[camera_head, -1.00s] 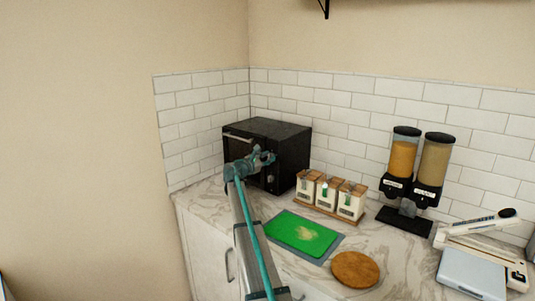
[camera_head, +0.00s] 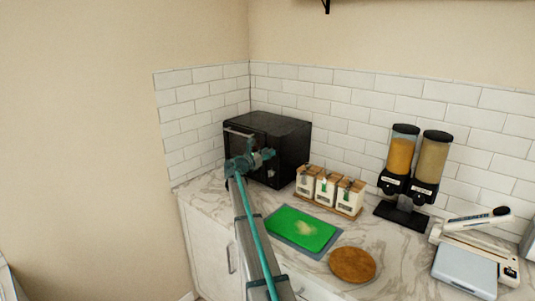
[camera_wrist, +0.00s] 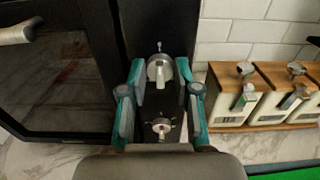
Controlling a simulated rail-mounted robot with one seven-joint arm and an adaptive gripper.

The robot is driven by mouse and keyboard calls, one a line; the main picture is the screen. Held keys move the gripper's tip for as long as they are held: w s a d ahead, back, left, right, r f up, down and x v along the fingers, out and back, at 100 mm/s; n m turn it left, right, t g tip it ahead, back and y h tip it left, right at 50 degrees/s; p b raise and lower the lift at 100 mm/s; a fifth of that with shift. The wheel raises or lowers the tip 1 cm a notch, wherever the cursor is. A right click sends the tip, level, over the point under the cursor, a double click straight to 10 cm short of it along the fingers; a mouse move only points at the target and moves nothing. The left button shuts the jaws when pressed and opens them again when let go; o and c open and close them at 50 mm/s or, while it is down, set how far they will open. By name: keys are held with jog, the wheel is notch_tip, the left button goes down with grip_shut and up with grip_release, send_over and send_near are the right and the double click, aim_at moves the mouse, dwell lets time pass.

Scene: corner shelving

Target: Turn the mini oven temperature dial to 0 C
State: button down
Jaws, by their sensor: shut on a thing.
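The black mini oven (camera_head: 285,150) stands in the corner of the counter. Its glass door (camera_wrist: 55,80) is at the left in the wrist view and looks closed. On the dark panel right of the door are two silver dials, an upper dial (camera_wrist: 160,72) and a lower dial (camera_wrist: 161,127). My gripper (camera_wrist: 160,70) has one teal fingertip on each side of the upper dial and is shut on it. In the head view my gripper (camera_head: 268,155) is at the oven front and hides much of the panel. The dial markings cannot be read.
White canisters with wooden lids (camera_head: 327,187) stand on a wooden tray right of the oven. A green cutting board (camera_head: 300,229), a round wooden board (camera_head: 353,265), dry food dispensers (camera_head: 415,165) and a white appliance (camera_head: 475,245) are farther right. Tiled walls close the corner behind.

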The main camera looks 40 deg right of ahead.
jog(key=c, duration=0.9)
grip_release()
jog(key=shift+o, duration=0.2)
jog(key=v, duration=1.2)
jog(key=shift+r, duration=0.1)
